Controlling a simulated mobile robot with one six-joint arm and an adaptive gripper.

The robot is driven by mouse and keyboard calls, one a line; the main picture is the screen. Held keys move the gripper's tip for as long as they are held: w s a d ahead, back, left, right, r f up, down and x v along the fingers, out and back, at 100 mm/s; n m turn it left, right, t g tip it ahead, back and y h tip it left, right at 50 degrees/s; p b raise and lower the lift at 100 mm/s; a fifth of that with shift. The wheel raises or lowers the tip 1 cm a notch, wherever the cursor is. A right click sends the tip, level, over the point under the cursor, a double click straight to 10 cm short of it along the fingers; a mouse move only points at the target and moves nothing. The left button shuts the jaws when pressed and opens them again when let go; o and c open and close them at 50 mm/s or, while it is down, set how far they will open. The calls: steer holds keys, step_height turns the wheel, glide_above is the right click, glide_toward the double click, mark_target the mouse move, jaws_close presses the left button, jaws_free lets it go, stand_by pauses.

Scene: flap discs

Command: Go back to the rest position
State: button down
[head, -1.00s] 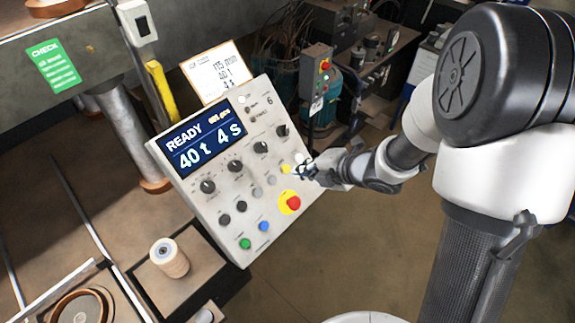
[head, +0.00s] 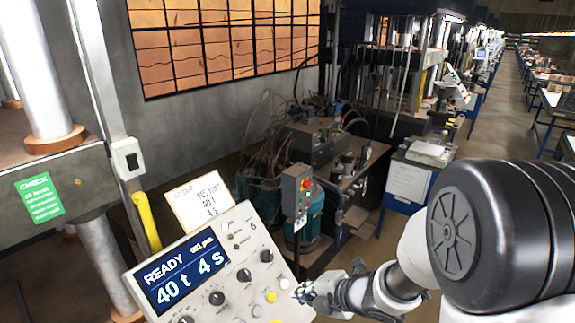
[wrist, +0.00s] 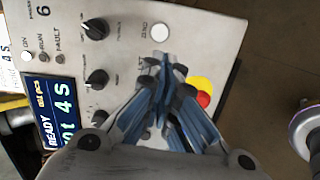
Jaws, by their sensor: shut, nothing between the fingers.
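My gripper (head: 306,290) is at the right edge of the control panel (head: 232,238) in the head view. In the wrist view my gripper (wrist: 165,80) is shut with its fingertips together and nothing between them. It is over the panel face, in front of some of the buttons. I cannot tell whether the fingertips touch the panel. The panel's display (head: 187,270) reads READY, 40 t, 4 s. In the wrist view, a white button (wrist: 160,32) and a red button on a yellow disc (wrist: 203,96) show near the fingers.
A card (head: 200,202) stands behind the panel. A press column (head: 40,70) and a green CHECK sign (head: 39,198) are at the left. A grey box with a red button (head: 297,195) and machinery stand behind. Open floor shows right of the panel in the wrist view.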

steer(key=s+d+r+m+t+h+b, duration=0.1)
steer(key=s+d+m+h+b, duration=0.3)
steer(key=d+m, duration=0.35)
steer(key=s+d+r+m+t+h+b, duration=0.1)
steer(key=s+d+r+m+h+b, duration=0.1)
steer(key=d+m+h+b, duration=0.45)
steer(key=s+a+f+m+g+y+b, duration=0.1)
steer(key=s+f+m+g+b, duration=0.1)
steer(key=s+m, duration=0.4)
steer(key=s+a+f+m+g+y+b, duration=0.2)
steer(key=s+f+m+b, duration=0.2)
steer(key=s, duration=0.9)
steer(key=m+b, duration=0.1)
steer(key=m, duration=0.2)
steer(key=shift+s, duration=0.35)
steer(key=shift+a+y, duration=0.25)
